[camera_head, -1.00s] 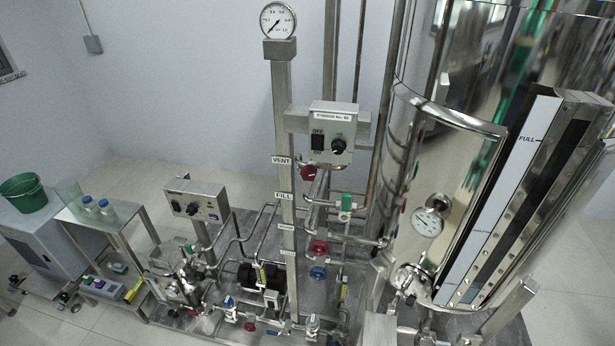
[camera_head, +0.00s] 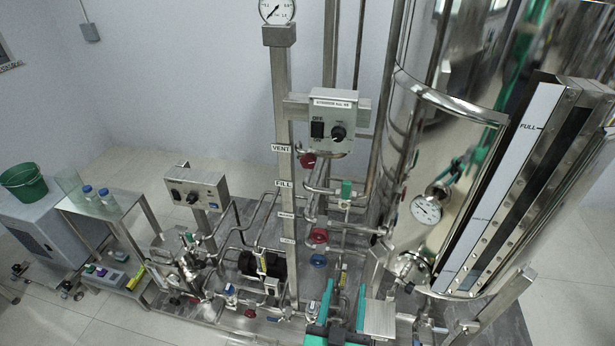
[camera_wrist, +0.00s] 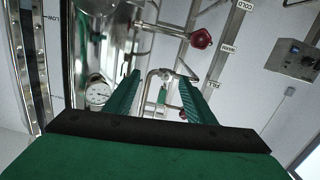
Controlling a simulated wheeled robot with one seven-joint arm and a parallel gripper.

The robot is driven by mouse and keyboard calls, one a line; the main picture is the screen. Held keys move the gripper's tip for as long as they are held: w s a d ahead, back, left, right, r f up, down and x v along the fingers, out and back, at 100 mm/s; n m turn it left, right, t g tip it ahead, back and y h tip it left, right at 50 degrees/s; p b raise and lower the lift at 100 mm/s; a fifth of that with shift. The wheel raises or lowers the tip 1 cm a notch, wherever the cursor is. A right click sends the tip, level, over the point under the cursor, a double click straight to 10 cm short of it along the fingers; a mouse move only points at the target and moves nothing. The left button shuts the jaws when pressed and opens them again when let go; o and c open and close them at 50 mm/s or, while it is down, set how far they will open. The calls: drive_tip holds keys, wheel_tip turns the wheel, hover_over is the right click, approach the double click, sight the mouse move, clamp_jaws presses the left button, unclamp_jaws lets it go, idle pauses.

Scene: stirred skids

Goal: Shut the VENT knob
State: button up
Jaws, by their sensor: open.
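The VENT knob (camera_head: 308,160) is a dark red knob beside the VENT label (camera_head: 281,148) on the steel post. It sits below and left of the switch box. In the wrist view, which is upside down, a small red knob (camera_wrist: 183,114) that seems to be this one shows beside the right finger, partly hidden. My gripper (camera_head: 345,292) is at the bottom of the head view, with its green fingers apart and empty, well below the VENT knob in the picture. In the wrist view the open gripper (camera_wrist: 160,85) points at the pipework.
A larger red knob (camera_head: 319,236) and a blue knob (camera_head: 318,260) sit lower on the pipes. A green-handled valve (camera_head: 347,188) is right of the VENT knob. The shiny tank (camera_head: 450,150) bounds the right. The switch box (camera_head: 333,120) overhangs the knob.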

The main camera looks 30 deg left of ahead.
drive_tip(key=w+a+r+m, duration=0.1)
drive_tip(key=w+a+r, duration=0.5)
drive_tip(key=a+r, duration=0.25)
drive_tip(key=m, duration=0.3)
approach(308, 164)
drive_tip(key=shift+n+t+y, duration=0.3)
drive_tip(key=shift+t+y, duration=0.1)
drive_tip(key=x, duration=0.9)
drive_tip(key=shift+f, duration=0.4)
drive_tip(key=shift+d, duration=0.1)
drive_tip(key=shift+w, duration=0.15)
drive_tip(key=c, duration=1)
